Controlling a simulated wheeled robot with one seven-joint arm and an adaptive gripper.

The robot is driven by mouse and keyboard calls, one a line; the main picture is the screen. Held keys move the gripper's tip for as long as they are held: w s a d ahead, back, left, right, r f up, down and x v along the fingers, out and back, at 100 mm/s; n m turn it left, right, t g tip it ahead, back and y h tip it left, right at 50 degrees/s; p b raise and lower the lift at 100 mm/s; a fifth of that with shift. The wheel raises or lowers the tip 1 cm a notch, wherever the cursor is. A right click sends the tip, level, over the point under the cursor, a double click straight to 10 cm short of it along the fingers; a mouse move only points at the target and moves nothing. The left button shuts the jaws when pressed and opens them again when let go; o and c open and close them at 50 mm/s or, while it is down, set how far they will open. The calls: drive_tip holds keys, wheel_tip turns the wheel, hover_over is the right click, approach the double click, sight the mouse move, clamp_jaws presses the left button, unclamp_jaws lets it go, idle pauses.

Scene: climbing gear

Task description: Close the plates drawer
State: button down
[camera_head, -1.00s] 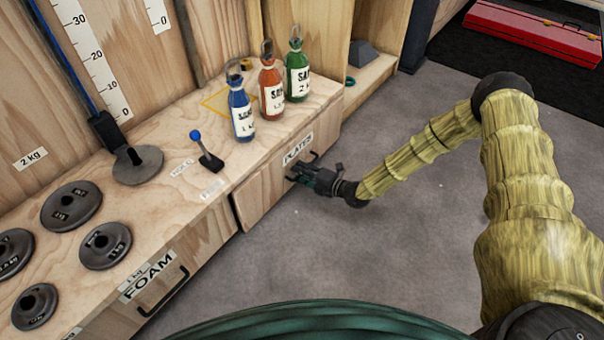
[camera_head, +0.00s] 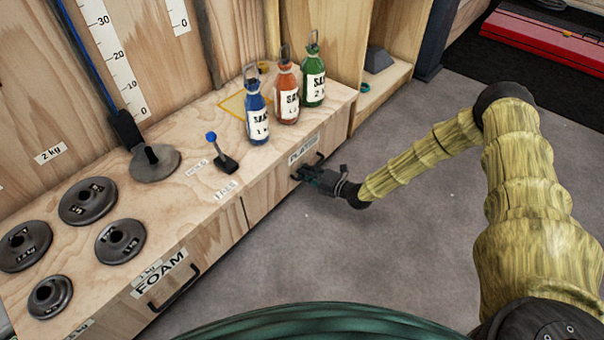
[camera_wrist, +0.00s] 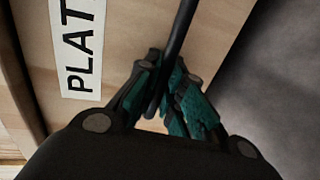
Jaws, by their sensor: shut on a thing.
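The plates drawer (camera_head: 264,190) is in the wooden bench, below the bottles, with a white PLATES label (camera_head: 304,149) on its front. In the head view its front looks about flush with the bench face beside it. My gripper (camera_head: 308,174) is at the drawer's dark bar handle (camera_head: 320,157). In the wrist view the gripper's green-padded fingers (camera_wrist: 168,95) are shut around the handle (camera_wrist: 178,40), close in front of the drawer face. The label (camera_wrist: 78,50) shows there beside the handle. The drawer's inside is hidden.
Blue (camera_head: 256,115), red (camera_head: 287,95) and green (camera_head: 313,78) bottles stand on the bench top. A blue-knobbed lever (camera_head: 221,155) and several dark weight plates (camera_head: 88,201) are to the left. A FOAM drawer (camera_head: 165,275) is nearer me. Grey floor (camera_head: 400,240) is clear.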

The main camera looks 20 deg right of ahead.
drive_tip(key=c, duration=1.5)
unclamp_jaws()
drive_tip(key=shift+w+a, duration=0.2)
drive_tip(key=shift+w, duration=0.05)
drive_tip(key=shift+c, duration=0.2)
drive_tip(key=shift+s+d, duration=0.15)
drive_tip(key=v, duration=1.2)
drive_tip(key=shift+f, duration=0.1)
